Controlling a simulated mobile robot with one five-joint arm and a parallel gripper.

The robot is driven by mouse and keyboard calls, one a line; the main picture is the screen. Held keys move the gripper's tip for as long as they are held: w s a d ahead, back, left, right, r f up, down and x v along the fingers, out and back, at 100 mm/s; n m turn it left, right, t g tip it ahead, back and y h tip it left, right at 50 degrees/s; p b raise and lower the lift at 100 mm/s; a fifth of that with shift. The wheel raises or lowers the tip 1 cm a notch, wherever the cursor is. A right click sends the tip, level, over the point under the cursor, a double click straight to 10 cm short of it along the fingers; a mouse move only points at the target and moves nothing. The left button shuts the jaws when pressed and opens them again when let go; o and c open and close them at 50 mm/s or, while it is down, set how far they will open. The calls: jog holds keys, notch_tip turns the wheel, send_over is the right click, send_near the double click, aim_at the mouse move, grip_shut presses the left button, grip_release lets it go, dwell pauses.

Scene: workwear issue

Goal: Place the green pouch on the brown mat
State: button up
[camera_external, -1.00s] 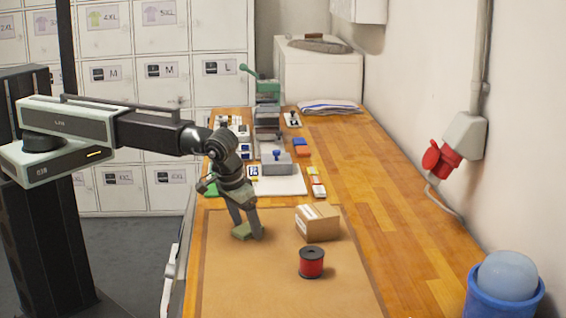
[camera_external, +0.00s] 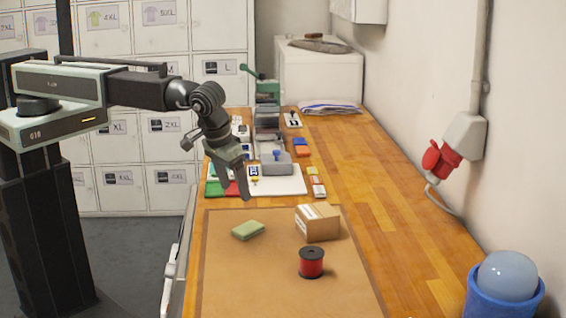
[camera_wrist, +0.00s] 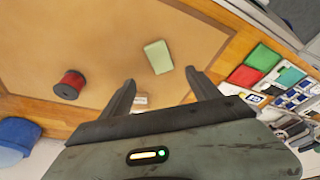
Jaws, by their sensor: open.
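The green pouch (camera_external: 248,230) lies flat on the brown mat (camera_external: 265,275), near the mat's far left part. In the wrist view the pouch (camera_wrist: 158,56) lies on the mat (camera_wrist: 90,40), ahead of the fingers and apart from them. My gripper (camera_external: 246,197) is open and empty, raised above the far edge of the mat. In the wrist view its two fingers (camera_wrist: 163,88) stand apart with nothing between them that they hold.
A cardboard box (camera_external: 317,223) and a red spool (camera_external: 311,262) stand on the mat to the right of the pouch. A white board (camera_external: 280,182) with small items lies beyond the mat. A blue bin (camera_external: 503,295) stands at the near right. The mat's near part is clear.

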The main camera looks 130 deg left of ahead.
jog(key=s+d+m+h, duration=0.3)
jog(key=s+d+m, duration=1.2)
jog(key=d, duration=0.5)
jog(key=shift+s+f+m+g, duration=0.3)
jog(key=shift+s+f+m, duration=0.15)
jog(key=shift+s, duration=0.55)
